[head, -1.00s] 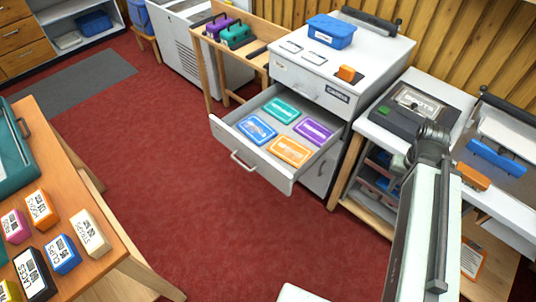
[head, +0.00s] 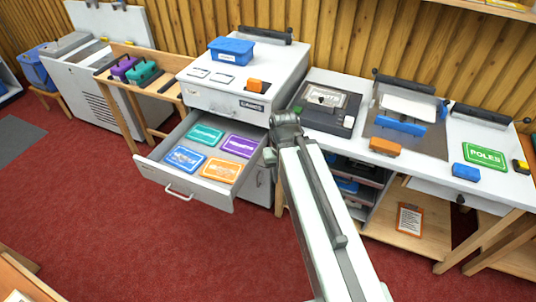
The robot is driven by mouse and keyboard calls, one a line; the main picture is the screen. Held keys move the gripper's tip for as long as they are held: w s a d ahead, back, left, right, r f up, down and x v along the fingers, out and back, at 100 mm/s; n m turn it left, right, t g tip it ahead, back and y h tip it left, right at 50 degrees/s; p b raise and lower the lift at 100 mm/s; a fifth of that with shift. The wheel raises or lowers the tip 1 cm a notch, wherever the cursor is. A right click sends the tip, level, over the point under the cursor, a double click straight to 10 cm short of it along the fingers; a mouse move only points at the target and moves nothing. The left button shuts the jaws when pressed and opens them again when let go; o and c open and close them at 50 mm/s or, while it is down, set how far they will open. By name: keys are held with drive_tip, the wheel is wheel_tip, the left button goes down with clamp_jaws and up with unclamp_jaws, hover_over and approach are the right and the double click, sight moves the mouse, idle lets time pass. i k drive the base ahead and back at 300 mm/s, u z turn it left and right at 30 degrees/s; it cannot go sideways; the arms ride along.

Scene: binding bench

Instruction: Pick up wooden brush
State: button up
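I cannot make out a wooden brush for certain. An orange-brown block (head: 385,146) lies at the front edge of the white bench to the right of my arm; it is too small to tell whether it has bristles. A smaller orange block (head: 256,86) lies on top of the white drawer cabinet. My arm rises from the bottom of the head view to a grey joint in front of the cabinet's right side. My gripper cannot be made out beyond that joint.
The cabinet's drawer (head: 180,193) stands open with several coloured packets in it. A blue bin (head: 232,52) is on the cabinet. A black device (head: 325,108), a blue block (head: 466,173) and a green POLES card (head: 485,156) lie on the benches. Red floor (head: 120,215) is clear in front.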

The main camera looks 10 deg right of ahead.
sight(394, 149)
drive_tip(key=u, duration=1.9)
drive_tip(key=k, duration=1.4)
drive_tip(key=z, duration=0.8)
drive_tip(key=i, duration=1.5)
drive_tip(key=u, duration=0.05)
